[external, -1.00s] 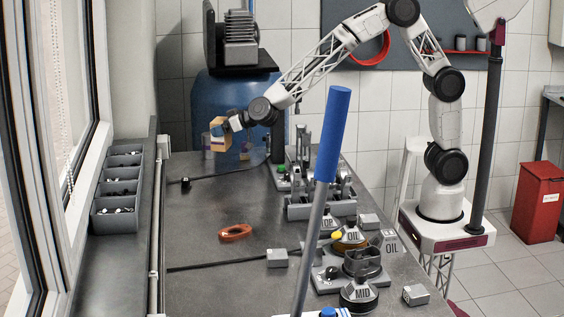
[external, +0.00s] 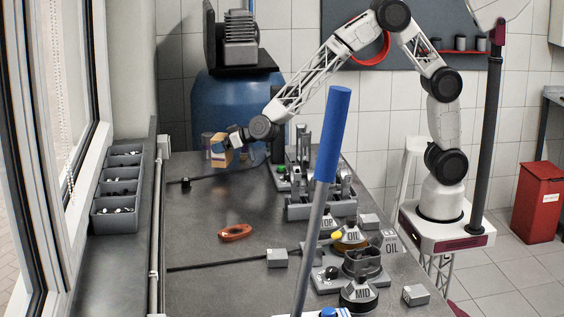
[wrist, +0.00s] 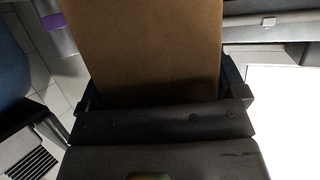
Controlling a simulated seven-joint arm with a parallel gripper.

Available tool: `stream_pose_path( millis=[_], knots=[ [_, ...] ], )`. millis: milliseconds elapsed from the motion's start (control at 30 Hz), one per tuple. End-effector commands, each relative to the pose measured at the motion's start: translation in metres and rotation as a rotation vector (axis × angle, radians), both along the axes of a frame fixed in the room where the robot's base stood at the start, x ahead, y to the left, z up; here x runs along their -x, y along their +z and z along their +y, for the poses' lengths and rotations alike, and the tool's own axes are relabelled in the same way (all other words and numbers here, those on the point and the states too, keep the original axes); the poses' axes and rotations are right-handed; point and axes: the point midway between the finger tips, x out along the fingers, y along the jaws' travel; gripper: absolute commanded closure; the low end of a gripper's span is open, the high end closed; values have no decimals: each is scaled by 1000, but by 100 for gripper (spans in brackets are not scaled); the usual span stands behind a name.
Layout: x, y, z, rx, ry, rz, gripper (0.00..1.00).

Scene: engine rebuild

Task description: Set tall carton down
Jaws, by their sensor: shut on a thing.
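The tall carton (external: 218,152) is a tan-brown box held at the far end of the grey workbench, near its back left. My gripper (external: 228,145) is shut on it, reaching in from the right. In the wrist view the carton's brown face (wrist: 150,45) fills the upper middle between the two fingers. The carton looks slightly tilted in the external view. I cannot tell whether its base touches the bench.
A can (external: 207,145) stands just behind the carton. A grey bin rack (external: 118,190) lines the left edge. Engine fixtures (external: 320,205) fill the right side.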

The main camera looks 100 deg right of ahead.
Motion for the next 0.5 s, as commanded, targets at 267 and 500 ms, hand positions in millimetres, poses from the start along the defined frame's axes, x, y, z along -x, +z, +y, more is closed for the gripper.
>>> stream_pose_path(
  millis=[267,500],
  knots=[
    [0,-6,0,2,1,1,42],
    [0,-30,0,1,0,0,42]
  ],
)
